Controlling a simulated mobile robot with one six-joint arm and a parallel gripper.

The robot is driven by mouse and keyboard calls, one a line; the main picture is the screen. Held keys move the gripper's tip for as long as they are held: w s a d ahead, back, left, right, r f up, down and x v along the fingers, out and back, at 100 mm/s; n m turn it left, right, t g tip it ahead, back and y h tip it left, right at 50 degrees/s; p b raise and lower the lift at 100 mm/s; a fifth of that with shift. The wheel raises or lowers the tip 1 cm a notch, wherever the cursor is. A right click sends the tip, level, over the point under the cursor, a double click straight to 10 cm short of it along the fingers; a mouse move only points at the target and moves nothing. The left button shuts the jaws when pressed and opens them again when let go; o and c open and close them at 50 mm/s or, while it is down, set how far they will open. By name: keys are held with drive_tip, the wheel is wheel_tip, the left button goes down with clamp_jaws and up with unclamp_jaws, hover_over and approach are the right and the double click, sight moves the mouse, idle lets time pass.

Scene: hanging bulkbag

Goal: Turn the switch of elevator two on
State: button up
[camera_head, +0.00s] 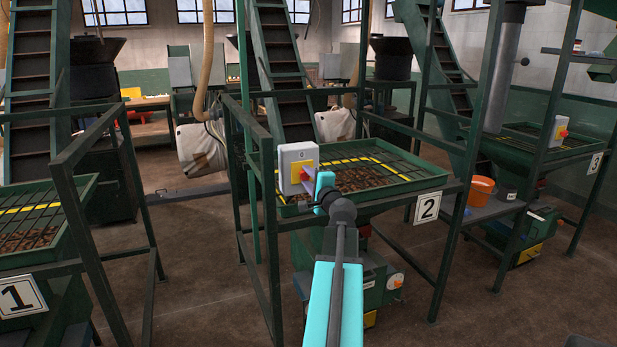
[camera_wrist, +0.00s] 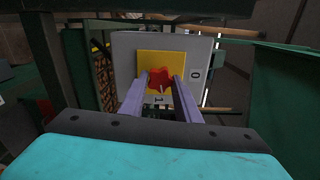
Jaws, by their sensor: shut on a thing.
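The switch box of elevator two (camera_head: 298,169) is light grey with a yellow plate and a red knob (camera_head: 304,176). It is mounted on the green frame left of the hopper with the sign 2 (camera_head: 427,207). In the wrist view the box (camera_wrist: 205,62) fills the middle, with marks 0 and I on it. The red knob (camera_wrist: 159,80) sits on the yellow plate (camera_wrist: 173,58). My gripper (camera_wrist: 160,82) is shut on the knob, one finger on each side. In the head view my arm partly hides the box's lower right.
Green frame posts (camera_head: 262,200) stand close around the box. The hopper grate (camera_head: 370,165) lies just right of it. Sign 1 (camera_head: 20,297) is at the left and sign 3 (camera_head: 595,163) at the right. An orange bucket (camera_head: 481,191) stands right of hopper two.

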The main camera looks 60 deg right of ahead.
drive_tip(key=shift+f+m, duration=0.15)
drive_tip(key=shift+m, duration=1.05)
drive_tip(key=o, duration=1)
drive_tip(key=shift+s, duration=0.1)
drive_tip(key=shift+o, duration=0.2)
drive_tip(key=shift+p, duration=0.3)
drive_tip(key=b+v, duration=0.3)
drive_tip(key=v, duration=0.5)
drive_tip(key=shift+s+a+b, duration=0.15)
drive_tip(key=shift+a+b, duration=0.1)
drive_tip(key=shift+b, duration=0.1)
